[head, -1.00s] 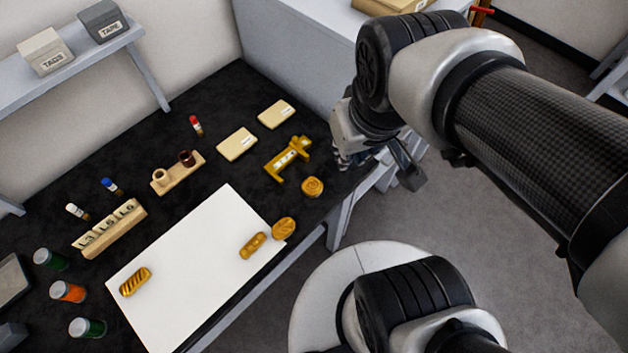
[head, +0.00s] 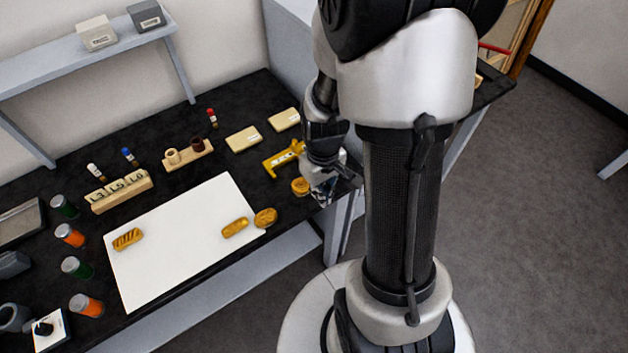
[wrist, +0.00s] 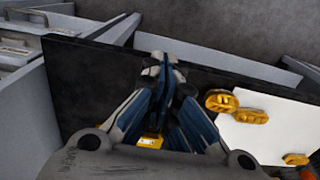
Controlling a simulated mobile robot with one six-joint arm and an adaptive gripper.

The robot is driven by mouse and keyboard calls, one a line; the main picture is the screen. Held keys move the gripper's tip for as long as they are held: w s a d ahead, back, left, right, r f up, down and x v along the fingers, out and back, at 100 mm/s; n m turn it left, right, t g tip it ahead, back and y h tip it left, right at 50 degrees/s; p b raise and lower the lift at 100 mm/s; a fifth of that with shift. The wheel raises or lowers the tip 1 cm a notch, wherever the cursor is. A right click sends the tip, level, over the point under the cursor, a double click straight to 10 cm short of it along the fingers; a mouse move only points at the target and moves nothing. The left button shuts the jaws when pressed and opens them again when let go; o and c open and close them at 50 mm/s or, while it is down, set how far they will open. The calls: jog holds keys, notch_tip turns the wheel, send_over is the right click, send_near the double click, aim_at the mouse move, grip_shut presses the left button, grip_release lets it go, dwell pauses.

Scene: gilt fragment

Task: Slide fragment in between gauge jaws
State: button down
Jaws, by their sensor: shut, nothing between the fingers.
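The yellow gauge (head: 284,160) lies on the black bench top; my gripper and wrist hide its right part. A round gold fragment (head: 300,187) lies just in front of it, beside my gripper (head: 324,194). Another round gold fragment (head: 265,218) lies at the white sheet's right edge, with an oblong one (head: 235,228) next to it. A ridged gold fragment (head: 127,239) lies on the sheet's left part. In the wrist view my gripper (wrist: 165,62) is shut and empty, near the bench edge. A bit of the yellow gauge (wrist: 150,141) shows below the fingers.
The white sheet (head: 185,215) covers the bench's front middle. Behind it stand a wooden holder with cups (head: 188,155), a labelled block rack (head: 122,191) and small vials. Cream boxes (head: 243,139) lie behind the gauge. Several jars (head: 70,235) stand at left.

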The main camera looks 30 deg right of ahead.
aim_at(303, 186)
jog(key=w+f+b, duration=0.1)
jog(key=f, duration=0.1)
jog(key=w+f+b, duration=0.1)
jog(key=f, duration=0.1)
jog(key=w+f+b, duration=0.1)
jog(key=f, duration=0.1)
jog(key=shift+f, duration=0.35)
jog(key=shift+w, duration=0.5)
jog(key=shift+r, duration=0.1)
jog(key=shift+w+a, duration=0.1)
jog(key=shift+w, duration=0.3)
jog(key=w+p, duration=0.1)
jog(key=w, duration=0.2)
jog(key=shift+w, duration=0.25)
